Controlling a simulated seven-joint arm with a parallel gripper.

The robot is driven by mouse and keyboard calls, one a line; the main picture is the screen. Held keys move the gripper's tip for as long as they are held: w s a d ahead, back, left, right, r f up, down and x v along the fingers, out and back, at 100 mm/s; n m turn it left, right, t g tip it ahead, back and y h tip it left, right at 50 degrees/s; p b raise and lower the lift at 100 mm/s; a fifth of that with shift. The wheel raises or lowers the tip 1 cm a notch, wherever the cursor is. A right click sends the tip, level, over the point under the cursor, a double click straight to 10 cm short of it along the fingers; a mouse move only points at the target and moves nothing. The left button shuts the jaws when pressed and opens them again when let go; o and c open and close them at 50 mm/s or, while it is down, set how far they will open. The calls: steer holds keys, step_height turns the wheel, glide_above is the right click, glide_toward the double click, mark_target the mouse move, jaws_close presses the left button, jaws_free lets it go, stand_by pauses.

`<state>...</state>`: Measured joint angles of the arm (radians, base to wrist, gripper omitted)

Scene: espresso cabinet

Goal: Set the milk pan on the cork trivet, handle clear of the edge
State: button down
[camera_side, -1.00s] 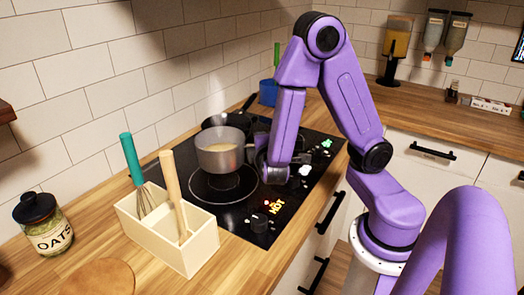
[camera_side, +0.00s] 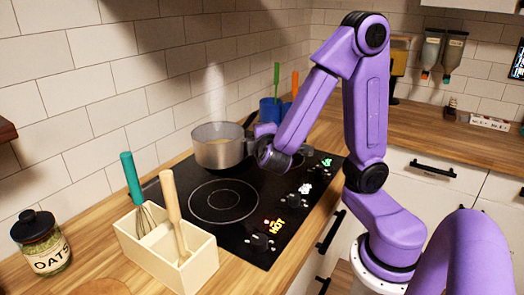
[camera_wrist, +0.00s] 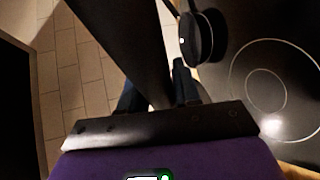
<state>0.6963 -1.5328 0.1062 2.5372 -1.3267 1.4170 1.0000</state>
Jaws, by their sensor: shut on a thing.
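The grey metal milk pan (camera_side: 219,152) is upright near the back part of the black hob, behind the front burner ring, with faint steam above it. Whether its base touches the hob is unclear. My gripper (camera_side: 258,148) is at the pan's right side, shut on its handle, which is mostly hidden by the gripper. In the wrist view my dark fingers (camera_wrist: 158,95) show, but the grip itself is unclear. A round brown disc, which looks like the cork trivet (camera_side: 98,287), is cut off at the bottom left of the side view.
The black hob (camera_side: 245,235) has a bare burner ring and lit HOT sign. A cream box (camera_side: 165,250) with a whisk and wooden-handled tool stands left of it, between pan and disc. An oats jar (camera_side: 41,243) stands far left. A blue crock (camera_side: 269,108) stands behind.

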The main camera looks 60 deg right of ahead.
step_height(320, 180, up, 22)
steer(key=w+a+n+t+y, duration=0.1)
steer(key=w+a, duration=0.2)
steer(key=a, duration=0.7)
steer(key=w+a+n+t+y, duration=0.1)
steer(key=w+a, duration=0.2)
steer(key=a, duration=0.6)
steer(key=s+a+n+t+y, duration=0.1)
steer(key=s+a+y, duration=0.1)
steer(key=a, duration=0.8)
steer(key=s+a+n+t+y, duration=0.1)
steer(key=s+a+n, duration=0.1)
steer(key=a, duration=0.8)
steer(key=shift+w+a+f, duration=0.1)
steer(key=shift+f, duration=8.55)
steer(key=shift+w+a+f, duration=0.1)
steer(key=shift+f, duration=8.65)
steer(key=c, duration=0.7)
jaws_free()
steer(key=shift+d, duration=0.1)
steer(key=shift+s+f, duration=0.1)
steer(key=shift+f, duration=0.05)
